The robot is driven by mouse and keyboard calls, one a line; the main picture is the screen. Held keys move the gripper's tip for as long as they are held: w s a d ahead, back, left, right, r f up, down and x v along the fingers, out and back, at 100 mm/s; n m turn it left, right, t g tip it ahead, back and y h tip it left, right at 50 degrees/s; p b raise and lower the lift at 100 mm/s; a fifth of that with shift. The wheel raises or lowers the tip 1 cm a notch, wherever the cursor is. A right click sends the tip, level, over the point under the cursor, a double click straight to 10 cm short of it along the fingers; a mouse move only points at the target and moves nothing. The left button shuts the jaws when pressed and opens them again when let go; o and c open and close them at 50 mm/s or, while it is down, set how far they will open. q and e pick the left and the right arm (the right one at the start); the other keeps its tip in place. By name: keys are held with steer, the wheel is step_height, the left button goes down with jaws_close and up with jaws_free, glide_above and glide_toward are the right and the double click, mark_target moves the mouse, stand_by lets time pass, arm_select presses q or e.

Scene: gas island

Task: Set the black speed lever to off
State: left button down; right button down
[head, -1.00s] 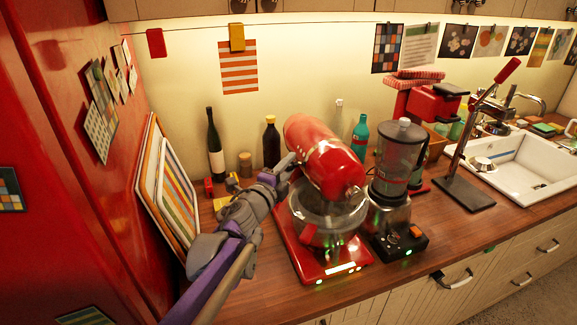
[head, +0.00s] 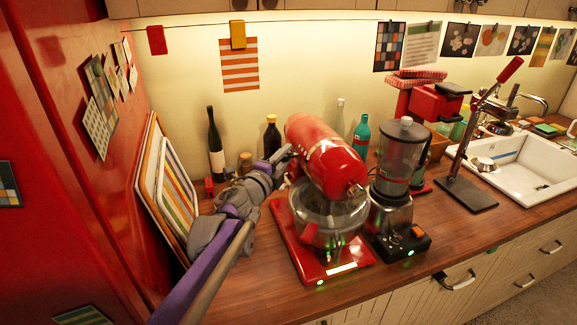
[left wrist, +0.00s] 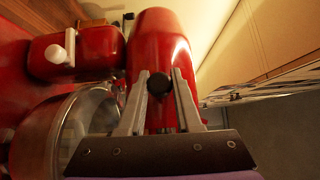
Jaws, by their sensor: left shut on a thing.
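The red stand mixer (head: 327,150) stands on the wooden counter with its glass bowl (head: 328,212) under the head. In the left wrist view the mixer body (left wrist: 160,45) fills the upper middle. The black speed lever (left wrist: 158,84) shows there as a round black knob on the mixer's side. My left gripper (left wrist: 159,76) has a finger on each side of this knob and is shut on it. In the head view my left gripper (head: 284,155) is at the mixer's left side, and the lever is hidden. My right gripper is not in view.
A blender (head: 400,165) stands close to the mixer's right. Dark bottles (head: 215,145) stand behind my left arm. Trays (head: 165,185) lean against the red wall at left. A white knob (left wrist: 62,48) is on the mixer's red column. The counter's front left is clear.

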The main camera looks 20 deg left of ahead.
arm_select(q)
steer(key=shift+r, duration=0.1)
steer(key=shift+w+a, duration=0.1)
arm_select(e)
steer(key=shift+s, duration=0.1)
arm_select(q)
steer(key=c, duration=0.6)
jaws_free()
steer(key=shift+w, duration=0.1)
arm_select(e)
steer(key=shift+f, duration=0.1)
arm_select(q)
steer(key=s+a+b, duration=0.1)
steer(key=s+a, duration=0.1)
steer(key=s, duration=0.8)
steer(key=shift+s, duration=0.4)
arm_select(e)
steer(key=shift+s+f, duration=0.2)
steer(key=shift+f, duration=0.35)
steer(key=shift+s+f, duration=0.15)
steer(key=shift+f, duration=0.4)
